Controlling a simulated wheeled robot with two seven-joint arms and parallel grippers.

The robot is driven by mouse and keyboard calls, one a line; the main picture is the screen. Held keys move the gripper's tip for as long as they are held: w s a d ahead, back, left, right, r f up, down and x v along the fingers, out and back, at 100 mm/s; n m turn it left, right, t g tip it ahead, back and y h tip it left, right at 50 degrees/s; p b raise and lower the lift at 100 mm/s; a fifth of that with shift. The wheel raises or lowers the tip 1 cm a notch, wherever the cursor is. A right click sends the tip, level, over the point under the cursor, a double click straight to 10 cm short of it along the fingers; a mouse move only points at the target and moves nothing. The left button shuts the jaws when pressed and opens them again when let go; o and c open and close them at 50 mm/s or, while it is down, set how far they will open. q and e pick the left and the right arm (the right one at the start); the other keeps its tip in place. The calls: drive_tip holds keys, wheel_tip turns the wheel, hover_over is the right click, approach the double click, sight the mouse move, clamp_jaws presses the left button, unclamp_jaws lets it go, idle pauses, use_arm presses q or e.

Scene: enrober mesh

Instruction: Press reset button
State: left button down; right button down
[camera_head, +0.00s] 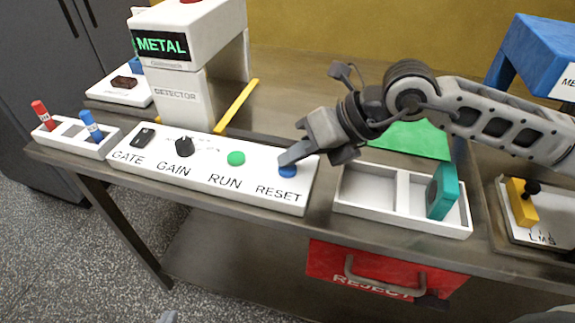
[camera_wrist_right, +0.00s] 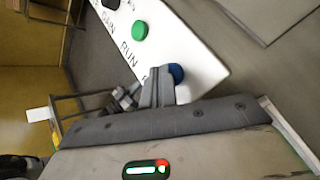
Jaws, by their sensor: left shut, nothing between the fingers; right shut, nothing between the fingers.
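The blue reset button (camera_head: 288,171) is at the right end of the white control panel (camera_head: 230,190), above the printed word RESET. My right gripper (camera_head: 288,159) is shut and empty, with its fingertips at the button, covering part of it. In the right wrist view the blue button (camera_wrist_right: 176,72) shows just beside the shut fingertips (camera_wrist_right: 160,76). I cannot tell whether they touch it or whether it is pushed in. Only a small grey tip of what looks like my left gripper (camera_head: 169,317) shows at the bottom edge, far from the panel.
The green run button (camera_head: 236,158), black gain knob (camera_head: 184,147) and gate switch (camera_head: 143,137) sit left of the reset button. The detector (camera_head: 185,95) displays METAL. A white tray (camera_head: 375,190) with a teal block (camera_head: 442,191) stands right of the panel. A red reject bin (camera_head: 325,262) is below.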

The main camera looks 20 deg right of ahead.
sight(295, 169)
drive_tip(key=shift+f+b, duration=0.35)
drive_tip(key=shift+f, duration=0.05)
idle(0.5)
drive_tip(key=shift+r+p, duration=0.5)
drive_tip(key=shift+r, duration=0.45)
drive_tip(key=shift+r+p, duration=1.55)
drive_tip(key=shift+r, duration=1)
drive_tip(key=shift+f, duration=0.1)
